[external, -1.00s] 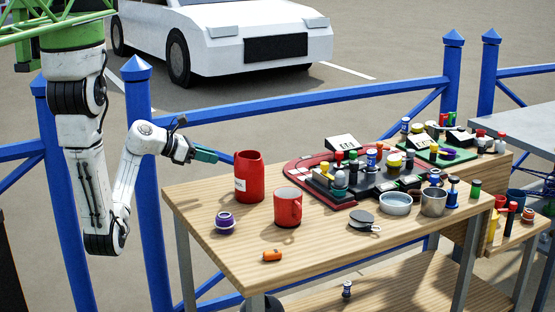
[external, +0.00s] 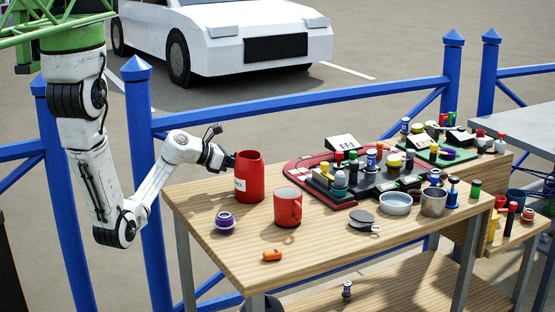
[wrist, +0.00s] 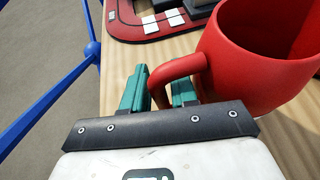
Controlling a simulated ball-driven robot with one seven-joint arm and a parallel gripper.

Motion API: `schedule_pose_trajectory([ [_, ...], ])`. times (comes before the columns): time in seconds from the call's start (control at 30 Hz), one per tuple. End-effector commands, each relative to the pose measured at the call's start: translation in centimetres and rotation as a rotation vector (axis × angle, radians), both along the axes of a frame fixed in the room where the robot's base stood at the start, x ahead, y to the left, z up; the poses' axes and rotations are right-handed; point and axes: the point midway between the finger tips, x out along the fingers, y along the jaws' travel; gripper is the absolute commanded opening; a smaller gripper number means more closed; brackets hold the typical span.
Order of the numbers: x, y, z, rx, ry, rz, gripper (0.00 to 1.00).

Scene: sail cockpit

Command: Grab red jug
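The red jug (external: 249,180) is a tall open vessel with a white label, upright near the table's back left edge. In the wrist view, the red jug (wrist: 262,62) fills the upper right, with its handle towards me. My gripper (external: 232,160) is at the jug's left side. In the wrist view, the teal fingers of my gripper (wrist: 160,88) stand on either side of the handle, one outside and one partly hidden in the loop. The handle fills most of the narrow gap. I cannot tell whether they press on it.
A shorter red mug (external: 288,208) stands right of the jug. A purple pot (external: 225,223) and an orange piece (external: 272,256) lie in front. A red tray (external: 300,168) with several small items is behind right. A blue railing (external: 300,108) runs behind the table (external: 330,250).

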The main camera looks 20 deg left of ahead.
Motion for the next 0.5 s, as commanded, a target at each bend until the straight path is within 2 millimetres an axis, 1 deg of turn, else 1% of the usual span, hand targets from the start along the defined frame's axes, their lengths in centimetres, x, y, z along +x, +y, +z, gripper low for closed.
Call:
schedule_pose_trajectory([
  [0.23,0.09,-0.09,-0.05,0.000,0.000,0.001,0.27],
  [0.5,0.08,-0.06,-0.05,0.000,0.000,0.001,0.01],
])
